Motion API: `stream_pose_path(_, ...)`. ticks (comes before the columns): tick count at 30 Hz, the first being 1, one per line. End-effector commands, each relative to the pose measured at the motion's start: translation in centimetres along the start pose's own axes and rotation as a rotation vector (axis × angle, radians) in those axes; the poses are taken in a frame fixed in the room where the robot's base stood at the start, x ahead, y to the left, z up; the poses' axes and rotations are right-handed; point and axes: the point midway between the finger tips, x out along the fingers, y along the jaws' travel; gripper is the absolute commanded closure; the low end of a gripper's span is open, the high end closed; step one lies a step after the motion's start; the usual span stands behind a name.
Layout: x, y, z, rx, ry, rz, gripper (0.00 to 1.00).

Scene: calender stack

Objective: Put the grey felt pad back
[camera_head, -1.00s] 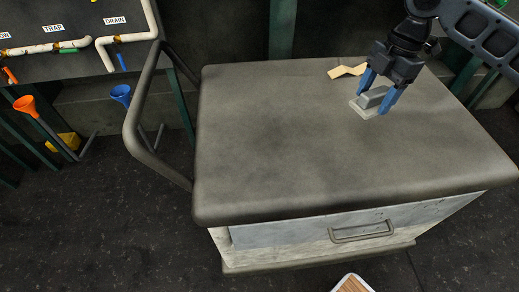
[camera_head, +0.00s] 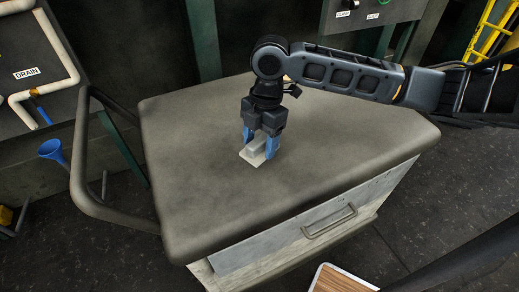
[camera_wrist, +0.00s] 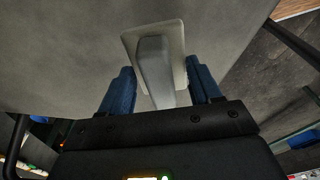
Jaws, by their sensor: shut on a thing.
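The grey felt pad (camera_head: 250,158) is a pale, flat rectangular piece with a raised grey block as its grip. It is over the middle of the grey cart top (camera_head: 205,205). I cannot tell whether it touches the top. My gripper (camera_head: 259,145) points down with its blue fingers either side of the block, shut on it. In the wrist view the pad (camera_wrist: 176,37) shows beyond the block, which lies between the fingers of my gripper (camera_wrist: 162,85). The block's near end is hidden by the gripper body.
A bent rail handle (camera_head: 82,150) stands at the cart's left. A drawer with a pull (camera_head: 330,222) is in the front. A cream piece (camera_head: 287,78) is mostly hidden behind my arm. A wood-topped item (camera_head: 340,280) is low in front. The cart top's left and front are clear.

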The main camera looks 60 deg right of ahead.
Motion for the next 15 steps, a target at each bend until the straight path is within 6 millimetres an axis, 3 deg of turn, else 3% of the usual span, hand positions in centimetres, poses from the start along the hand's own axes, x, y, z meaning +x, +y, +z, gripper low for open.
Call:
stream_pose_path(10, 3.6, 0.0, 0.5, 0.002, 0.001, -0.002, 0.66)
stream_pose_path(15, 4.0, 0.0, 0.6, -0.001, -0.001, 0.000, 0.66)
